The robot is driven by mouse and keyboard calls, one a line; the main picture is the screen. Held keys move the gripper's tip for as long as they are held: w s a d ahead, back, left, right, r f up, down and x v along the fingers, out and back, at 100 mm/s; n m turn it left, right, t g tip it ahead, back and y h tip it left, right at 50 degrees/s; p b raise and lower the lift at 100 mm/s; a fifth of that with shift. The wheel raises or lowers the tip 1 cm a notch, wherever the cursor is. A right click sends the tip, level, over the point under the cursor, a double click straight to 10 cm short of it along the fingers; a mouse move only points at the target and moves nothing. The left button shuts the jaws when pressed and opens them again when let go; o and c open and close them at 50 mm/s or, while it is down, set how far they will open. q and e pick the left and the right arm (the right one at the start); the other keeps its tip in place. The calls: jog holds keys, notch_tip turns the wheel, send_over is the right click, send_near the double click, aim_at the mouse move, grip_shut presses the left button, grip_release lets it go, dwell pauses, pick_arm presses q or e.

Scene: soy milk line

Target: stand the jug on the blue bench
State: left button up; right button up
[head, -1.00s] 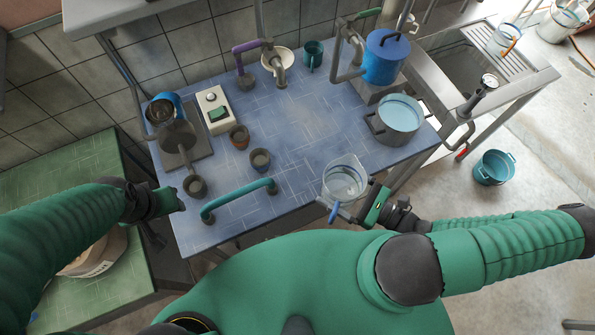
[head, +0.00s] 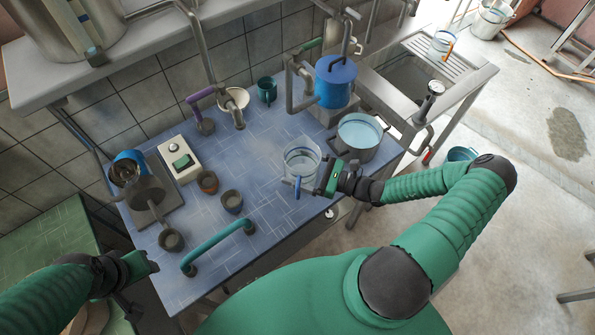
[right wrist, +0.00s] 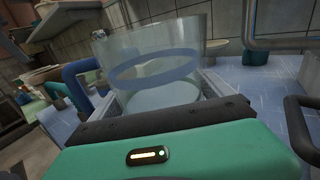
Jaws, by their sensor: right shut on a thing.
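The jug (head: 301,157) is a clear vessel with a blue handle, upright over the right part of the blue bench (head: 262,134). My right gripper (head: 322,175) is shut on the jug's side; the handle points toward me. In the right wrist view the clear jug (right wrist: 155,65) with a blue band stands between the fingers, with blue tiles behind it. I cannot tell whether its base touches the bench. My left gripper (head: 142,268) is empty, off the bench's left front corner; its jaw opening is unclear.
A steel pot (head: 357,137) stands right of the jug, with a blue lidded pot (head: 336,82) behind it. The bench middle is clear.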

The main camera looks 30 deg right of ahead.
aim_at(291, 165)
jog(key=d+f, duration=0.1)
jog(key=f, duration=0.1)
jog(key=d+f, duration=0.2)
jog(key=shift+s, duration=0.15)
jog(key=shift+d, duration=0.1)
jog(key=o, duration=1.7)
jog(key=shift+a, duration=0.3)
jog(key=shift+o, duration=0.5)
jog(key=shift+a+r, duration=0.2)
jog(key=shift+a, duration=0.75)
jog(key=shift+s+d, duration=0.2)
jog(key=b+v, duration=0.1)
jog(key=v, duration=0.3)
jog(key=b+v, duration=0.1)
jog(key=v, duration=0.6)
jog(key=shift+d+f+b, duration=0.25)
jog(key=shift+d+b, duration=0.15)
jog(key=shift+d, duration=0.2)
jog(key=shift+s+r, duration=0.1)
jog(key=shift+s, duration=0.1)
jog(key=shift+a+r, duration=0.15)
jog(key=shift+a, duration=0.1)
pick_arm(q)
jog(key=shift+d+f, duration=0.9)
jog(key=shift+f, duration=0.3)
